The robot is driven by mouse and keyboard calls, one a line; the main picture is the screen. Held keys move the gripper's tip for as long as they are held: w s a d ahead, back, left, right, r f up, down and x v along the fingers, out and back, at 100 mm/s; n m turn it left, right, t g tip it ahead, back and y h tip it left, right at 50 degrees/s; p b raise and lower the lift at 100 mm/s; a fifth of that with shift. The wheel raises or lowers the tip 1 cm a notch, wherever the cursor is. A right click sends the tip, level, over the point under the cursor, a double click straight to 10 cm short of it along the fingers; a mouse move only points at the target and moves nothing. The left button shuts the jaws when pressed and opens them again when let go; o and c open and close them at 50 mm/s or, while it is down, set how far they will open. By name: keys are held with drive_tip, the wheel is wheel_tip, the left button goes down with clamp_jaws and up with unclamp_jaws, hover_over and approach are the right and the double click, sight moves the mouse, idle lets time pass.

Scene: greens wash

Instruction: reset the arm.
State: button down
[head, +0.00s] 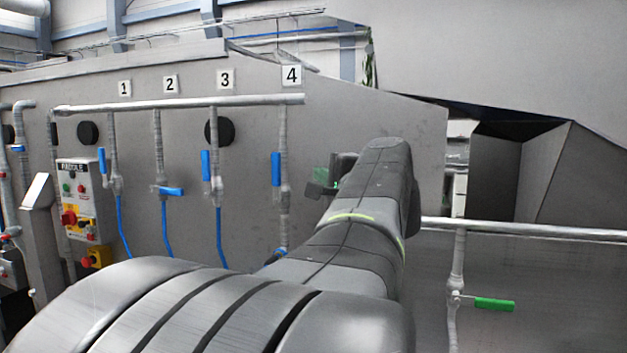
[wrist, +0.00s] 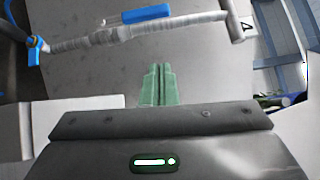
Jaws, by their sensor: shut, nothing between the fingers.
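My arm reaches forward over the middle of the head view, in front of the grey panel. My gripper (head: 322,188) is small there and partly hidden behind my own wrist. In the wrist view my gripper (wrist: 159,72) shows two green fingers side by side, shut with nothing between them. They point at the bare panel face, apart from the valve 4 pipe. The blue handle of valve 4 (head: 276,168) stands upright, left of my gripper. It also shows in the wrist view (wrist: 147,14), near the top edge.
Valves 1 (head: 102,160) and 3 (head: 206,165) have upright blue handles; valve 2's handle (head: 172,191) lies level. A control box (head: 83,200) with red and yellow buttons is at left. A rail (head: 525,229) and a level green handle (head: 494,304) are at right.

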drive_tip(key=shift+v, duration=0.95)
drive_tip(key=shift+w+a+r, duration=0.1)
